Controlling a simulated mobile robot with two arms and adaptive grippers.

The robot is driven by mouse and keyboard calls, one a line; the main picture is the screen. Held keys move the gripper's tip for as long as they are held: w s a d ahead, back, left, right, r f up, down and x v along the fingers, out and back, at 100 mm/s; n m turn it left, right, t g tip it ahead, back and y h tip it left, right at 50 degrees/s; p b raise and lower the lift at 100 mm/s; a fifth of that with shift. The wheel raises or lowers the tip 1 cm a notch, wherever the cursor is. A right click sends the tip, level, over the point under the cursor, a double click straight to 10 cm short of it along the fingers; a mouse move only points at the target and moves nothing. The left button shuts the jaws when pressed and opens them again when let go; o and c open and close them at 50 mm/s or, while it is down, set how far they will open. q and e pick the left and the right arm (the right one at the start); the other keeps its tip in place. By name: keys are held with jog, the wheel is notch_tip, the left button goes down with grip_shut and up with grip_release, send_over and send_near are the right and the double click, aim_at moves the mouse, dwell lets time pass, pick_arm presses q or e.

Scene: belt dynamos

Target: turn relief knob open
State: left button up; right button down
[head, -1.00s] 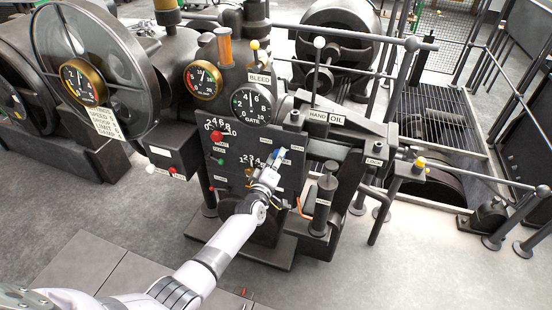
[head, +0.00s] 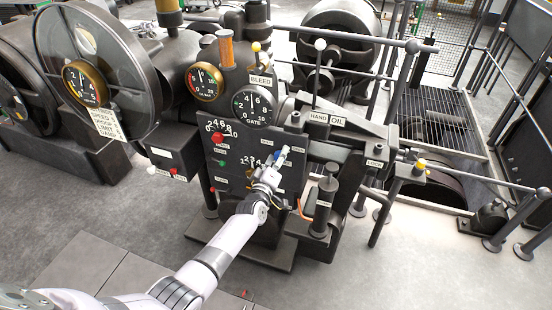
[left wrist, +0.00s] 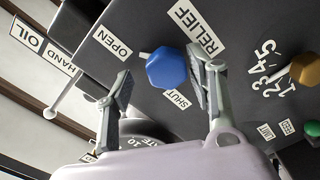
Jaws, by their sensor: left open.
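The blue relief knob (left wrist: 167,67) sits on the dark panel between the OPEN label (left wrist: 112,43), the RELIEF label (left wrist: 197,27) and the SHUT label (left wrist: 177,99). A small pale pointer shows at its edge on the OPEN side. My left gripper (left wrist: 160,65) is open, with one finger on each side of the knob; the right-hand finger is close to it, and I cannot tell if it touches. In the head view the blue knob (head: 281,154) shows just beyond my left gripper (head: 272,166), partly covered by it. My right gripper is out of view.
A red knob (head: 217,137) and a green knob (head: 220,162) are left on the panel; a brown knob (left wrist: 305,69) is near the relief knob. Gauges (head: 252,105) are above. A hand oil lever (head: 317,75) and railings stand to the right.

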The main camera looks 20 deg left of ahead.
pick_arm(q)
jog(key=shift+f, duration=0.1)
jog(key=s, duration=1.2)
jog(key=s+f+m+g, duration=0.25)
jog(key=s+f, duration=0.25)
jog(key=f, duration=0.5)
jog(key=s+d+f+m+g, duration=0.1)
jog(key=s+f+m+g, duration=0.15)
jog(key=s+f, duration=0.55)
jog(key=s+f+m+g, duration=0.2)
jog(key=s+f+g, duration=0.1)
jog(key=f, duration=0.9)
jog(key=s+a+f+m+g, duration=0.1)
jog(key=s+f, duration=0.4)
jog(key=s, duration=0.6)
jog(key=s+a+f+m+g, duration=0.2)
jog(key=s+f+g, duration=0.3)
jog(key=s, duration=0.5)
jog(key=s+a+f+m+g, duration=0.1)
jog(key=s+f+m+g, duration=0.2)
jog(key=s+f, duration=0.3)
jog(key=s, duration=0.5)
jog(key=shift+s+a+m+y, duration=0.25)
jog(key=shift+s+m+y, duration=0.05)
jog(key=shift+m, duration=0.1)
jog(key=shift+f, duration=0.1)
